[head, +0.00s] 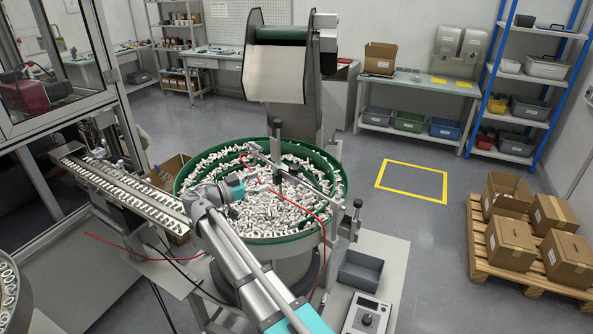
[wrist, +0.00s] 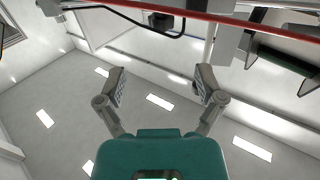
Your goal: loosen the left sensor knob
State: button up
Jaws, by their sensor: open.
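My gripper (wrist: 160,88) is open in the wrist view, its two grey fingers wide apart with nothing between them. In the head view its teal body (head: 231,187) is over the left part of the green feeder bowl (head: 188,178), above the white caps. A dark post and clamp (head: 277,135) stand over the middle of the bowl, with thin rods running across. In the wrist view a small black part with a black cable (wrist: 162,22) lies beyond the fingertips, apart from them. I cannot tell which small part is the left sensor knob.
A red tube (wrist: 200,15) crosses the top of the wrist view. A metal track (head: 120,185) leaves the bowl's left side. A dark knob (head: 357,203) is on the right bracket. A grey bin (head: 360,271) and control box (head: 366,315) stand at the front right.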

aim_at(290, 172)
jog(key=x, duration=1.2)
jog(key=shift+d, duration=0.1)
jog(key=c, duration=1.1)
jog(key=shift+d+f, duration=0.1)
jog(key=shift+d, duration=0.25)
jog(key=shift+c, duration=0.2)
jog(key=shift+a, duration=0.15)
